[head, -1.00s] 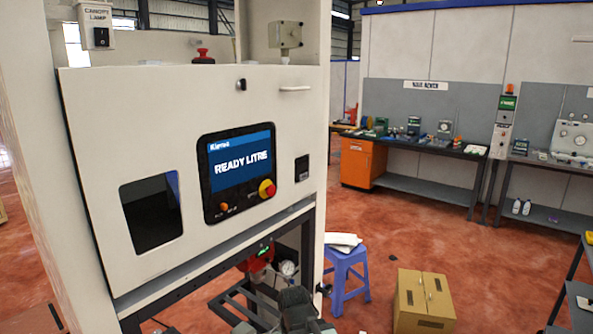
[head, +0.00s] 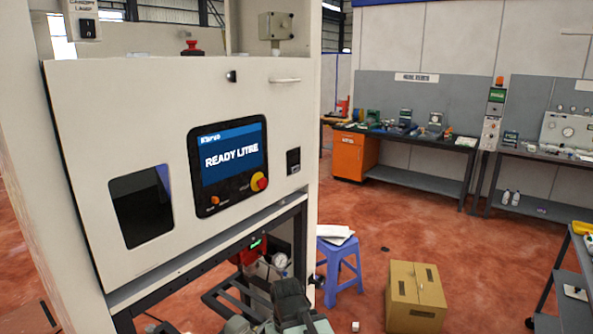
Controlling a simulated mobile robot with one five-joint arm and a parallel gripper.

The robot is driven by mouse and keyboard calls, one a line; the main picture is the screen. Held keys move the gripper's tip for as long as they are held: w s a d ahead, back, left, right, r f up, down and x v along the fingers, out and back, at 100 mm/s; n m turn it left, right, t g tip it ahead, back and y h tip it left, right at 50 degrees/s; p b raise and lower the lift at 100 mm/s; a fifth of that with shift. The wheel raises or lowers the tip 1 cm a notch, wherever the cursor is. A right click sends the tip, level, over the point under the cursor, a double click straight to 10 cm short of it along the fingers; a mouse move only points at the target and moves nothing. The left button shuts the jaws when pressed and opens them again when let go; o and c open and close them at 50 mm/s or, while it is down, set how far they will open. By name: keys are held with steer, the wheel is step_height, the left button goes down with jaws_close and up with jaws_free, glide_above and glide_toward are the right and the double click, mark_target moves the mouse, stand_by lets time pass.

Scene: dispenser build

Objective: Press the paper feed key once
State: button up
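The dispenser's white front panel (head: 110,110) fills the left half of the head view. Its black control unit (head: 268,150) has a lit blue screen (head: 232,158) reading "READY LITRE". Below the screen are a small orange button (head: 215,200) and a red knob on a yellow base (head: 260,182). A small dark slotted unit (head: 293,161) sits to the right of the control unit. The small labels are too blurred to read, so I cannot tell which part is the paper feed key. Part of my arm shows at the bottom; my gripper's fingers are not visible.
A dark open window (head: 142,207) is at the panel's lower left. A metal frame (head: 225,292) and a gauge (head: 280,261) are below. A blue stool (head: 340,268) and a cardboard box (head: 415,296) stand on the red floor at right. Workbenches (head: 420,178) line the back.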

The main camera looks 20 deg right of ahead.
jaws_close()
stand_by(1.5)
